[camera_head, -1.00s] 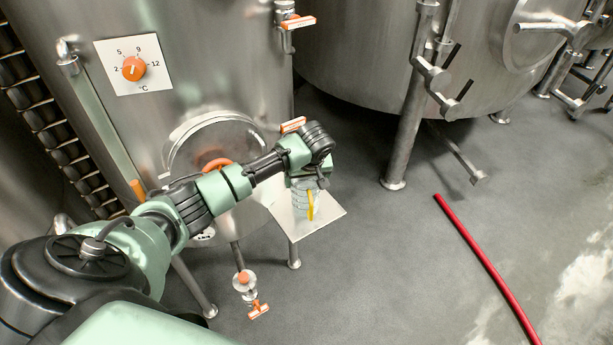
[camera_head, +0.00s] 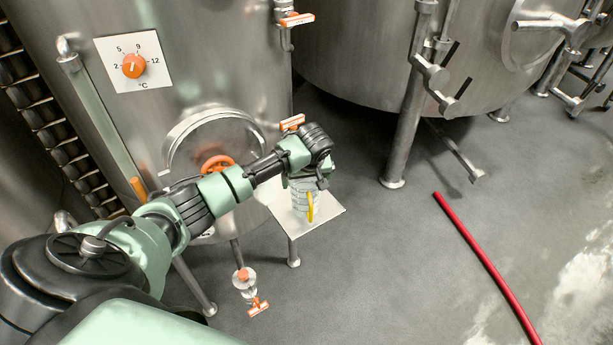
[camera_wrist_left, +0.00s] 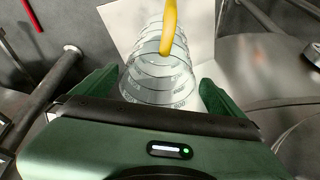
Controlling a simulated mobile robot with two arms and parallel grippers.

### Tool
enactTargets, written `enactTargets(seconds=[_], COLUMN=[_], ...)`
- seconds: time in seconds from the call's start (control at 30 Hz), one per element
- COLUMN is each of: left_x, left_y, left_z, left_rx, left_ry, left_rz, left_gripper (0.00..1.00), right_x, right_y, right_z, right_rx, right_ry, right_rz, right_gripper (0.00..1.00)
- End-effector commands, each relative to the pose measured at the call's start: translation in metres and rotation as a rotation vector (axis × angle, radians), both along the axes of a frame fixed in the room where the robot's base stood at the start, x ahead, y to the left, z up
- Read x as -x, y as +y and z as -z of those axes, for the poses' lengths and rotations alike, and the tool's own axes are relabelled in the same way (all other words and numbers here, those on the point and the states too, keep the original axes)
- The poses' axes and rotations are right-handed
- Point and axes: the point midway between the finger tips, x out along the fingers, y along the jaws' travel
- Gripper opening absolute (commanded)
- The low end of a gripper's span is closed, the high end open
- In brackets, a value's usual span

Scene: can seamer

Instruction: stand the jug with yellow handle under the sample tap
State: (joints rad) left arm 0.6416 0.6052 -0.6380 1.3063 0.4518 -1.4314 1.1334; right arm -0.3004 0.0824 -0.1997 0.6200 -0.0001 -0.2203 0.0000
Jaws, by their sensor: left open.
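The clear jug with graduation rings (camera_head: 301,205) and a yellow handle (camera_head: 310,207) stands upright on a small metal shelf plate (camera_head: 331,212) by the tank. My left gripper (camera_head: 308,182) is at the top of the jug. In the left wrist view, its green fingers (camera_wrist_left: 158,92) are open, one on each side of the jug (camera_wrist_left: 150,72). I cannot tell whether they touch it. A tap with an orange lever (camera_head: 292,122) is on the tank just behind my wrist; its outlet is hidden. My right gripper is not in view.
Another orange-handled tap (camera_head: 297,20) is higher on the tank, and a low orange-handled valve (camera_head: 258,307) is near the floor. A round hatch (camera_head: 215,140) is behind my arm. A red hose (camera_head: 480,255) lies on the otherwise open floor at right.

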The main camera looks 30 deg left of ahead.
Motion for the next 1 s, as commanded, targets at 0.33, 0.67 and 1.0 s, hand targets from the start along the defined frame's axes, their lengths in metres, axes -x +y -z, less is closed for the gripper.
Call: enactTargets(seconds=[0.33, 0.67, 1.0], left_x=[0.011, 0.028, 0.033], left_y=[-0.013, -0.030, -0.033], left_z=[-0.051, -0.109, -0.122], left_rx=[0.001, 0.000, 0.000], left_ry=[-0.004, -0.003, 0.000], left_rz=[0.002, 0.000, -0.001], left_gripper=[1.00, 1.00, 1.00], right_x=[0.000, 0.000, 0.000], right_y=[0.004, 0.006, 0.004], right_z=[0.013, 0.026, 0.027], right_rx=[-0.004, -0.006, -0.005], right_ry=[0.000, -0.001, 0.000], right_rz=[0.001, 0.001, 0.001], right_gripper=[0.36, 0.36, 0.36])
